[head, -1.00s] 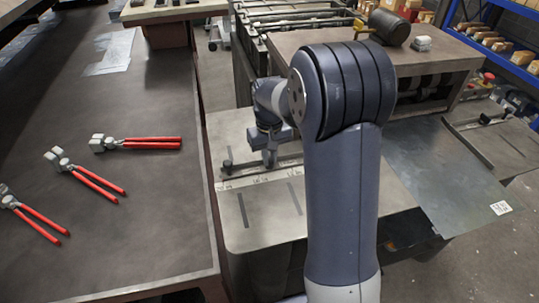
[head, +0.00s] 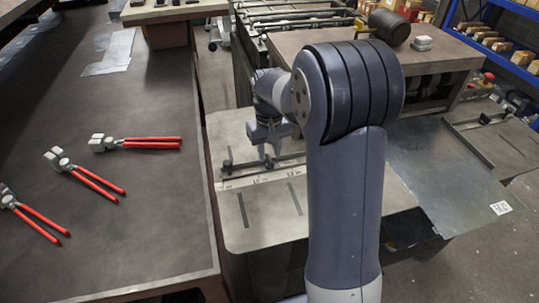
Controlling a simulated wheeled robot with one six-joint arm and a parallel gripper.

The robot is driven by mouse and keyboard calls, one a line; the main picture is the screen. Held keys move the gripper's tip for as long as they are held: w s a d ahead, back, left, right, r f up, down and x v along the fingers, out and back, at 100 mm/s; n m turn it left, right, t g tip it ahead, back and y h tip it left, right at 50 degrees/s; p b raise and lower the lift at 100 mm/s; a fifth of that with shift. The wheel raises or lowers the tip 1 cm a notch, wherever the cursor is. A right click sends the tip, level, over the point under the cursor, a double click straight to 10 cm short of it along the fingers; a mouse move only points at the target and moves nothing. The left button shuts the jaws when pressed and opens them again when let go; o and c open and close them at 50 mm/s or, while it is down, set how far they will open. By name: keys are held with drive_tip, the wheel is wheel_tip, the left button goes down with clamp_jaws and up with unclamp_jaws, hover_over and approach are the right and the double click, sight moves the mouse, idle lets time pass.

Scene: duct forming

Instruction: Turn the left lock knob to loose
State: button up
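A dark bar (head: 245,169) lies across the pale machine table, beside a light scale strip. A small dark knob (head: 228,164) stands up near the bar's left end. Another small dark upright piece (head: 269,161) stands on the bar under my gripper. My gripper (head: 268,147) points down just above the bar, to the right of the left-end knob. Its fingertips are too small to show whether they are open or shut, and I see nothing held in it. The way either knob is turned is too small to tell.
A dark workbench (head: 120,220) with several red-handled pliers (head: 95,180) stands to the left. A metal sheet (head: 450,170) lies to the right. A brown table (head: 430,65) with a dark mallet-like head (head: 390,27) stands behind. My arm hides part of the machine table (head: 260,225).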

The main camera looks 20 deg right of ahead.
sight(270, 159)
wheel_tip(270, 159, up, 9)
idle(0.3)
drive_tip(key=shift+f+b, duration=0.25)
drive_tip(key=shift+b, duration=0.05)
drive_tip(key=b, duration=0.3)
drive_tip(key=shift+s+f+b, duration=0.15)
drive_tip(key=shift+s+b, duration=0.05)
drive_tip(key=shift+b, duration=0.15)
drive_tip(key=shift+s, duration=0.1)
wheel_tip(270, 159, down, 10)
drive_tip(key=shift+f+b, duration=0.1)
drive_tip(key=shift+b, duration=0.4)
